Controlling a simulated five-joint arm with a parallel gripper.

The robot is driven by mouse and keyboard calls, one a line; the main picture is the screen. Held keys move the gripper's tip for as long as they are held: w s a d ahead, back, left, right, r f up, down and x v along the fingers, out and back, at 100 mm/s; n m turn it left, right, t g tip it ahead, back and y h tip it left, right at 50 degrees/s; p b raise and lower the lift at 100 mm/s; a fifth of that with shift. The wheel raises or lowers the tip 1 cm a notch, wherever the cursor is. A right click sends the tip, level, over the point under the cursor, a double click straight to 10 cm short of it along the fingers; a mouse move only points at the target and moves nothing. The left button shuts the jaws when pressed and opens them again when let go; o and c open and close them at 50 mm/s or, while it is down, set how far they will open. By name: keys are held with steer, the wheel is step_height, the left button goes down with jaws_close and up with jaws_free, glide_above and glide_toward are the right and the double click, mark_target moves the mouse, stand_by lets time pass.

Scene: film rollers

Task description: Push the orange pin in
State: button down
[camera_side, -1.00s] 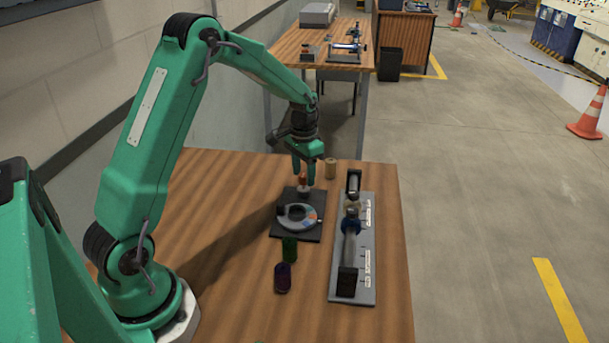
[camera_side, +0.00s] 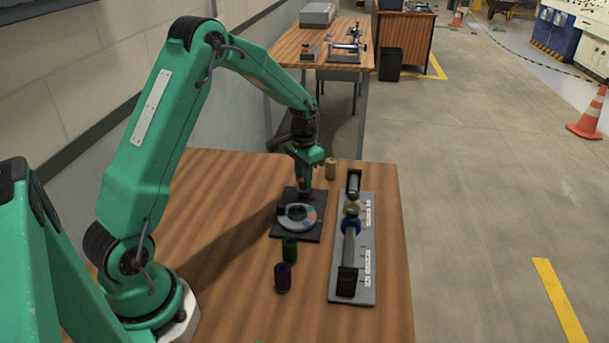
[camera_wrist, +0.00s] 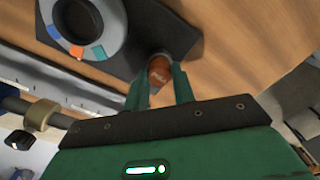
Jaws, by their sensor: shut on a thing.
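The orange pin (camera_wrist: 159,72) stands between my two green fingers in the wrist view, at the end of the dark base plate (camera_side: 312,231). My gripper (camera_side: 304,184) is low over the far end of that plate and shut on the pin. In the side view the fingers mostly hide the pin. A grey ring with blue, orange and other coloured segments (camera_side: 297,216) lies on the plate, just nearer the camera than the gripper. The pin's lower end is at a pale round seat (camera_wrist: 161,55); how deep it sits cannot be told.
A grey fixture (camera_side: 366,255) with a shaft and rollers stands to the right. The wooden table (camera_side: 215,270) is clear on the left.

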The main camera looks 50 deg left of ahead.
steer(key=c, duration=1.1)
jaws_free()
steer(key=shift+c, duration=0.2)
steer(key=shift+r, duration=0.15)
step_height(320, 180, up, 7)
steer(key=shift+r, duration=0.3)
steer(key=shift+s+d+r, duration=0.2)
steer(key=shift+r, duration=0.15)
steer(key=s+d+r+t, duration=0.2)
steer(key=s+d+r, duration=0.4)
steer(key=s, duration=0.2)
steer(key=s+d+r+t, duration=0.2)
steer(key=s+d+r, duration=0.45)
steer(key=s, duration=0.25)
steer(key=s+d+t, duration=0.1)
steer(key=s+d, duration=0.1)
steer(key=s, duration=0.5)
steer(key=shift+f+t, duration=0.3)
